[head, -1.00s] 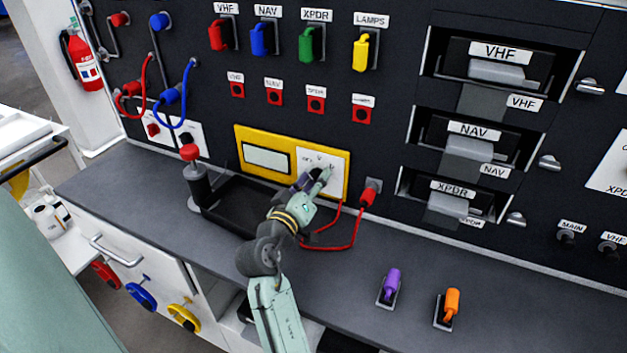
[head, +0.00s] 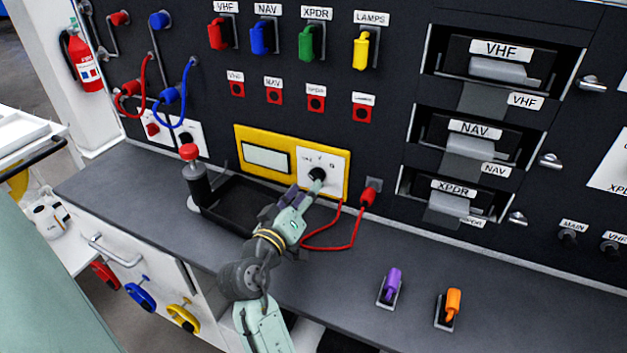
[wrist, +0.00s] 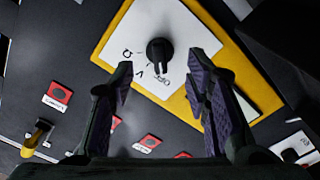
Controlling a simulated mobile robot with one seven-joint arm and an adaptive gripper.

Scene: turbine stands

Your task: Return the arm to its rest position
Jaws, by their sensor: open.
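My gripper (head: 304,196) is in front of the yellow meter panel (head: 240,148), just below and left of the black rotary knob (head: 317,174) on its white plate. In the wrist view my gripper (wrist: 165,88) is open, its two purple-padded fingers spread wide with nothing between them. The knob (wrist: 160,51) shows beyond the fingertips, apart from them. My arm reaches up over the grey bench from the bottom of the head view.
A black tray (head: 235,222) and a red-topped dark post (head: 195,175) stand left of my arm. A red cable (head: 350,240) hangs close on the right. Purple (head: 391,282) and orange (head: 451,302) levers stand on the bench (head: 510,290), which is otherwise clear at right.

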